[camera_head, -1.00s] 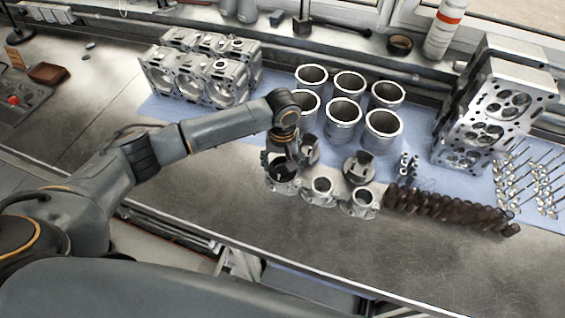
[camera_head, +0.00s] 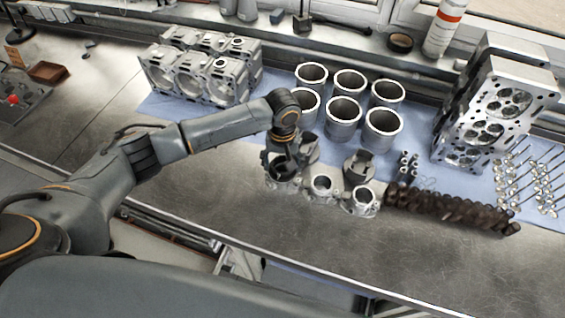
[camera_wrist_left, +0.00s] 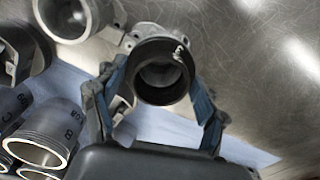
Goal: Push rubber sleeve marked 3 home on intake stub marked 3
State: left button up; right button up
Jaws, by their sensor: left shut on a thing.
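My left gripper (camera_head: 281,167) is shut on a black rubber sleeve (camera_wrist_left: 162,64), with one blue-padded finger on each side of it. A white mark that looks like a 3 is on the sleeve's rim. The sleeve sits over a pale metal intake stub, whose flange (camera_wrist_left: 143,35) shows behind it in the wrist view. The stub's base (camera_head: 283,186) shows under the gripper in the head view. How far the sleeve sits down on the stub is hidden. My right gripper is not in view.
Two more pale stubs (camera_head: 322,187) (camera_head: 362,201) stand to the right, close to the gripper. The bench front (camera_head: 300,235) is clear.

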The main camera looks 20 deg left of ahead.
pick_arm(q)
jog(key=shift+s+f, duration=0.1)
jog(key=shift+f, duration=0.4)
jog(key=o, duration=1.2)
jog(key=shift+r, duration=0.1)
jog(key=shift+r, duration=3.75)
